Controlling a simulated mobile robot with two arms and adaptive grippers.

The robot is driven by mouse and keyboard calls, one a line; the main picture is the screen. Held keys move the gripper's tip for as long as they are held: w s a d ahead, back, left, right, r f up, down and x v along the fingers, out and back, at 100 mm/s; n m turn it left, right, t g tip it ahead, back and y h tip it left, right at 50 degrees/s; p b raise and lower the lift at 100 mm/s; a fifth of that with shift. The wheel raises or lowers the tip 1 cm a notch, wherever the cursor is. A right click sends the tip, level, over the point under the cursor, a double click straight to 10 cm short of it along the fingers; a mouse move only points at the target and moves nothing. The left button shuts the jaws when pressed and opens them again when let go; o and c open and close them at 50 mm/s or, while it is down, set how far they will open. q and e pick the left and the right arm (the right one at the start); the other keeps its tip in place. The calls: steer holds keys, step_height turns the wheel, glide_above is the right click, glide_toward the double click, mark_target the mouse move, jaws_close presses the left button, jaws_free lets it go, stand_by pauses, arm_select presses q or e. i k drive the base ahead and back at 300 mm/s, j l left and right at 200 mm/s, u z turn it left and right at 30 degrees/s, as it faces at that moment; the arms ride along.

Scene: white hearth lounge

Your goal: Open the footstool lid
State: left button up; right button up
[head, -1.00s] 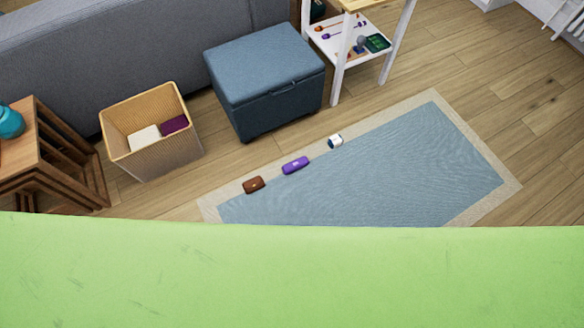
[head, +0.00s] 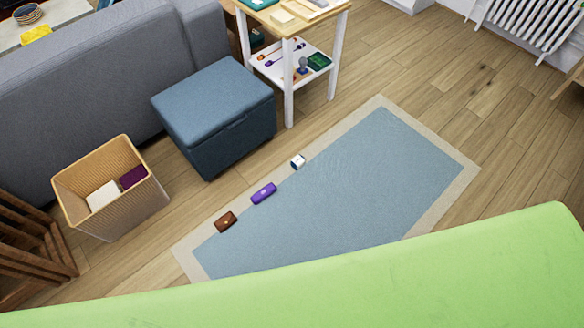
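The footstool (head: 215,118) is a blue-grey fabric box in the head view, left of centre, standing on the wood floor beside the sofa. Its padded lid (head: 208,95) is down and closed. A small handle or strap shows faintly on the front edge of the lid. Neither of my grippers is in view, and nothing touches the footstool.
A wicker basket (head: 135,205) with white and purple items stands left of the footstool. A white-legged side table (head: 289,100) is close on its right. A blue rug (head: 345,190) holds three small objects near its left edge. A large green surface (head: 400,275) fills the bottom.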

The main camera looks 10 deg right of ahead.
mark_target(195, 108)
steer(key=i+j, duration=0.55)
steer(key=i+j+z, duration=0.1)
steer(key=i+j, duration=0.45)
steer(key=j, duration=0.1)
